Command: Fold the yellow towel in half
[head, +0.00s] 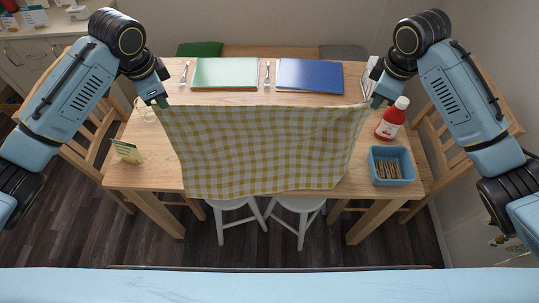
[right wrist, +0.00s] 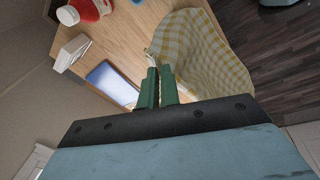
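The yellow-and-white checked towel (head: 265,150) is spread out flat above the wooden table, its far edge stretched between my two grippers. Its near edge reaches the table's front edge and covers part of it. My left gripper (head: 161,103) is shut on the towel's far left corner. My right gripper (head: 375,102) is shut on the far right corner. In the right wrist view, the fingers of my right gripper (right wrist: 157,72) are close together at the towel's corner (right wrist: 205,50). How far the towel is off the table is hard to tell.
A red bottle (head: 391,122) and a blue basket (head: 391,167) stand at right, a small card (head: 127,151) at left. White stools (head: 300,207) stand in front.

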